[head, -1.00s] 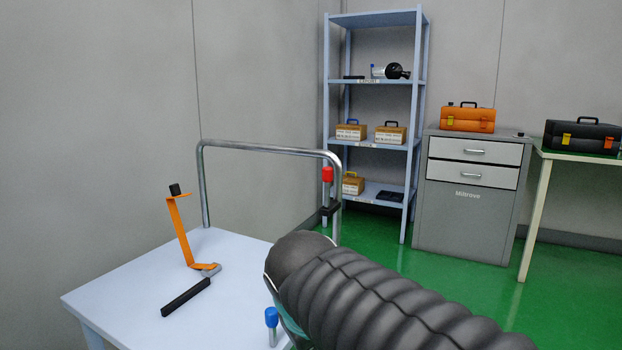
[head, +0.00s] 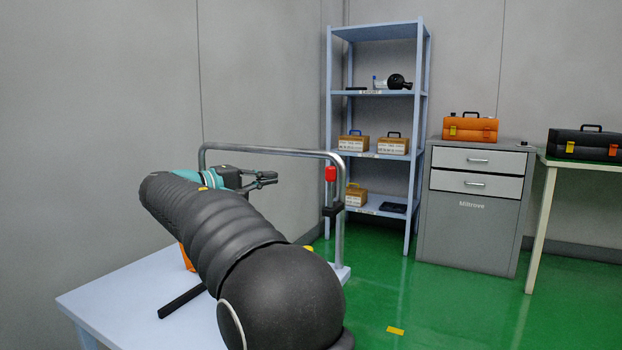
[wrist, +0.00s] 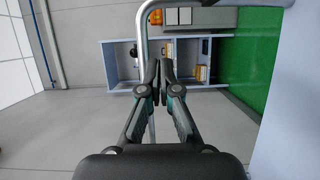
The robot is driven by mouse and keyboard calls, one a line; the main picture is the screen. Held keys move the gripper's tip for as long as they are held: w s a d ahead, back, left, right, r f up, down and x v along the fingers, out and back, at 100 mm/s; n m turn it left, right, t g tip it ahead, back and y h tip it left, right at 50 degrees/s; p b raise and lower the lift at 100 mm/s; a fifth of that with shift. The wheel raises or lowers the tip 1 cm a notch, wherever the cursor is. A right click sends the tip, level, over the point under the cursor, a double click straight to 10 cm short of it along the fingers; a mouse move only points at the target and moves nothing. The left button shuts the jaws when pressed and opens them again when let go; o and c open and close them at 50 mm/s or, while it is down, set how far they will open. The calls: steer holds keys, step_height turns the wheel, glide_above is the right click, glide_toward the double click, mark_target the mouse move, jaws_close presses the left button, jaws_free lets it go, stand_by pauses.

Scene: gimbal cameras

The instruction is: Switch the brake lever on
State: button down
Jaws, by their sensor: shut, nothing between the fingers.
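A short upright lever with a red cap (head: 331,173) sits on a black mount on the right post of the metal rail (head: 270,152), in the head view. I cannot tell for sure that it is the brake lever. My gripper (head: 276,180) is to its left and apart from it, near the rail. Its fingers are shut and empty; they also show in the wrist view (wrist: 161,68), close together below the rail (wrist: 144,28). No red cap can be made out there. My arm hides much of the white tabletop (head: 105,300).
An orange bracket (head: 187,258), mostly hidden by my arm, and a black bar (head: 181,302) are on the tabletop. A blue shelf rack (head: 422,120), grey cabinet (head: 466,225) and table with a black toolbox (head: 585,143) stand behind. Green floor right of the rail is mostly clear.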

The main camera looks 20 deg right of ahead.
mark_target(330, 187)
steer(key=shift+w+a+r, duration=0.15)
steer(key=d+b, duration=0.1)
steer(key=d, duration=1)
steer(key=shift+s+d, duration=0.35)
steer(key=shift+s, duration=0.1)
